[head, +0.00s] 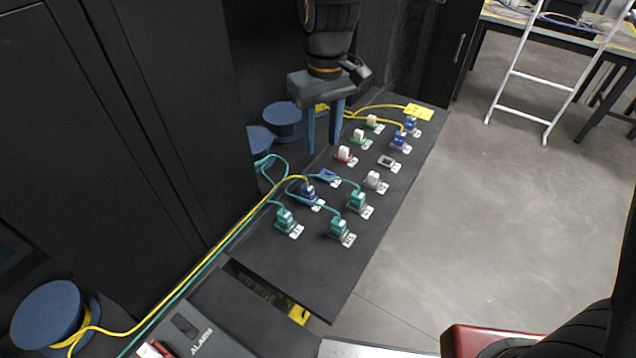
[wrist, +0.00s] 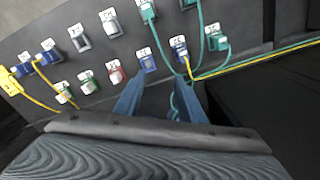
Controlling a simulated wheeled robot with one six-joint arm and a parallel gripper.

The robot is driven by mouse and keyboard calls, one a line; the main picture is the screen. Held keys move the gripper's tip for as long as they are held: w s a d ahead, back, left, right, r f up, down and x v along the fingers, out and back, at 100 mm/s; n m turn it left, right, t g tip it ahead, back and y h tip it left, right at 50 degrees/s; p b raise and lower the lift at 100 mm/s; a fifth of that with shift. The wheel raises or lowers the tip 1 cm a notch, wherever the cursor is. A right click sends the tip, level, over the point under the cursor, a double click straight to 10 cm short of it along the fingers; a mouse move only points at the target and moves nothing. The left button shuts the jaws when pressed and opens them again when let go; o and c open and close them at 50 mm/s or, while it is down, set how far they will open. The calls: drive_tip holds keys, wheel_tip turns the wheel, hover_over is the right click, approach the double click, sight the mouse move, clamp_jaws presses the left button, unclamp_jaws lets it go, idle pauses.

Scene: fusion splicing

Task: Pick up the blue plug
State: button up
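One blue plug (head: 308,192) with a yellow cable stands in a labelled socket on the black panel, beside the teal plugs; it also shows in the wrist view (wrist: 181,52). Two more blue plugs with yellow cables, one nearer (head: 399,141) and one farther (head: 411,124), stand at the panel's far end. A blue port (head: 328,176) with no cable lies beside the first plug. My gripper (head: 322,148) points down above the panel, its two blue fingers apart with nothing between them. In the wrist view, its right fingertip appears below the first blue plug.
Several teal plugs (head: 358,201) with teal cables stand at the near end of the black panel (head: 290,262). White, red and green connectors (head: 345,154) fill the middle. Blue spools (head: 283,119) stand left of the panel. Yellow and teal cables run to the lower left.

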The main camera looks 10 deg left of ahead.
drive_tip(key=s+r+n+t+y, duration=0.1)
drive_tip(key=s+n+y, duration=0.25)
drive_tip(key=s, duration=0.25)
drive_tip(key=n, duration=0.2)
hover_over(309, 187)
drive_tip(key=s+d, duration=0.2)
drive_tip(key=shift+t, duration=0.3)
drive_tip(key=shift+w+a+f, duration=0.1)
drive_tip(key=shift+w+f, duration=0.05)
drive_tip(key=shift+f, duration=1.45)
drive_tip(key=shift+w+a+f, duration=0.1)
drive_tip(key=shift+f, duration=1.45)
drive_tip(key=shift+w+x, duration=0.15)
drive_tip(key=shift+x, duration=1.1)
drive_tip(key=shift+w+x, duration=0.1)
drive_tip(key=shift+x, duration=1.15)
drive_tip(key=shift+d, duration=0.15)
clamp_jaws()
